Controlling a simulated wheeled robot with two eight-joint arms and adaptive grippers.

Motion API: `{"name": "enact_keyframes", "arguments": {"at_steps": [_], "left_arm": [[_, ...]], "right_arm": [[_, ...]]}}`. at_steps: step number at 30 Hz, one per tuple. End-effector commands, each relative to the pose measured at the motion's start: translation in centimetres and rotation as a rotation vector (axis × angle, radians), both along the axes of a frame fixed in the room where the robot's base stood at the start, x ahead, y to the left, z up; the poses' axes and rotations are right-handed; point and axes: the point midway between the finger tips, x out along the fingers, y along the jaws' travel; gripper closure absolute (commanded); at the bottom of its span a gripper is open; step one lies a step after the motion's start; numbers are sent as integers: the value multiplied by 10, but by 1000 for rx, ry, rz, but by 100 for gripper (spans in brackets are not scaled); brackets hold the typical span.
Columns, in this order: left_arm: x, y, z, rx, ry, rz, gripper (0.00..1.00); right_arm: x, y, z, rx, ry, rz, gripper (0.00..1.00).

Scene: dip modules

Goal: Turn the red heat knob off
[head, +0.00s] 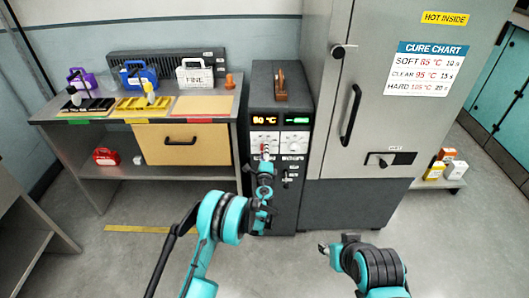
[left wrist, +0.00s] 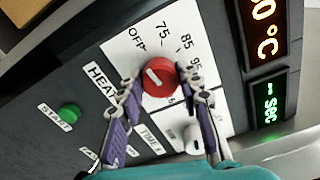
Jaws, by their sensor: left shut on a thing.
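The red heat knob (left wrist: 159,76) sits on a white dial plate in the left wrist view, with OFF, 75, 85 and 95 printed around it. A white mark shows on its face; which label it points at is hard to tell. My left gripper (left wrist: 161,84) has one finger on each side of the knob and is shut on it. In the head view my left gripper (head: 265,153) is at the front of the dark control unit (head: 262,92) and mostly hides the knob. My right gripper (head: 324,248) is low, away from the unit; its fingers are unclear.
An orange temperature display (head: 264,120) reads about 90 °C, beside a green display (head: 296,120). A second dial and a green START button (left wrist: 69,113) are close by. The grey oven cabinet (head: 395,110) stands right of the unit. A bench (head: 215,147) with coloured modules stands left.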

Motion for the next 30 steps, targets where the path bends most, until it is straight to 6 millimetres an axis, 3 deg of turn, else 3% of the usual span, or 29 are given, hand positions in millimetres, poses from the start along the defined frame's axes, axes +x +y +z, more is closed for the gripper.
{"name": "enact_keyframes", "arguments": {"at_steps": [10,11,13,23,26,30], "left_arm": [[0,0,-1,-6,1,1,94],[0,0,-1,-6,1,1,63],[0,0,-1,-5,1,1,44],[-2,0,0,-4,0,0,44],[-10,0,0,-3,0,0,44],[-35,-1,0,-3,0,-1,44]], "right_arm": [[0,0,0,0,0,0,60],[0,0,0,0,0,0,60],[0,0,0,0,0,0,60],[0,0,0,0,0,0,60],[0,0,0,0,0,0,60],[0,0,0,0,0,0,60]]}}
